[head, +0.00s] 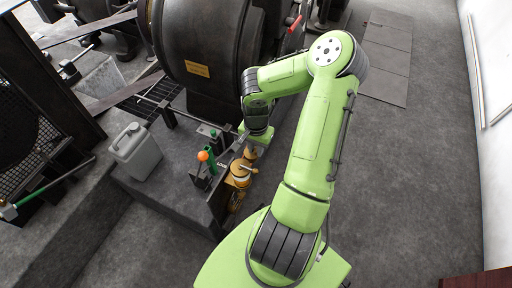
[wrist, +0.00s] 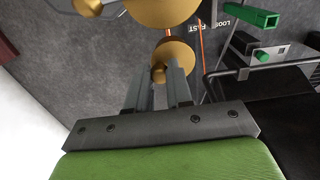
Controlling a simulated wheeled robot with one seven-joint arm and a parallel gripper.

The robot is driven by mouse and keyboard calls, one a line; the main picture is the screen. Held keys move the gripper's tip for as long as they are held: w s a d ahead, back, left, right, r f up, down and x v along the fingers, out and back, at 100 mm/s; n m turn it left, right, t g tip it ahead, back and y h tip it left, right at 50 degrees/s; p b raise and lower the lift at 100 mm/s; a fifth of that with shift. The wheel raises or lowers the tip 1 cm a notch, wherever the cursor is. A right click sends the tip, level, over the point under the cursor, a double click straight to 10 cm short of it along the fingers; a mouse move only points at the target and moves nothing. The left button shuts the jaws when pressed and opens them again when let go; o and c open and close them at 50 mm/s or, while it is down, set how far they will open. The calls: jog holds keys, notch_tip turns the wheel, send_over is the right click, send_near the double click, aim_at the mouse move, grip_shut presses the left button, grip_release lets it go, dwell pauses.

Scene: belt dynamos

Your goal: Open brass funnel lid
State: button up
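The brass funnel (head: 240,174) stands at the near end of the dark machine's base in the head view. In the wrist view, a round brass lid-like disc (wrist: 176,53) with a small brass knob (wrist: 158,73) is just beyond my fingertips. My gripper (wrist: 160,76) has its two grey fingers apart, with the knob showing between or just behind the tips. I cannot tell whether they touch it. In the head view my gripper (head: 240,145) is low beside the brass parts, partly hidden by my wrist.
A larger brass part (wrist: 160,8) is at the top of the wrist view. An orange-topped lever (head: 203,156) and green handles (head: 212,133) stand left of the funnel. A grey jerrycan (head: 136,151) sits further left. The floor (head: 400,190) at right is clear.

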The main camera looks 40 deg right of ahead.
grip_shut()
jog(key=n, duration=0.1)
jog(key=d+n+p, duration=0.1)
jog(key=w+n, duration=0.1)
jog(key=n, duration=0.1)
jog(key=shift+d+r, duration=0.1)
jog(key=shift+d, duration=0.2)
jog(key=shift+w+d+n+p, duration=0.25)
jog(key=shift+w+n, duration=0.6)
jog(key=shift+n, duration=1.4)
jog(key=shift+w+d+n+p, duration=0.25)
jog(key=shift+w+n, duration=0.6)
jog(key=shift+n, duration=1.35)
jog(key=shift+w+d+n+p, duration=0.2)
jog(key=shift+w+n, duration=0.65)
jog(key=shift+n, duration=1.4)
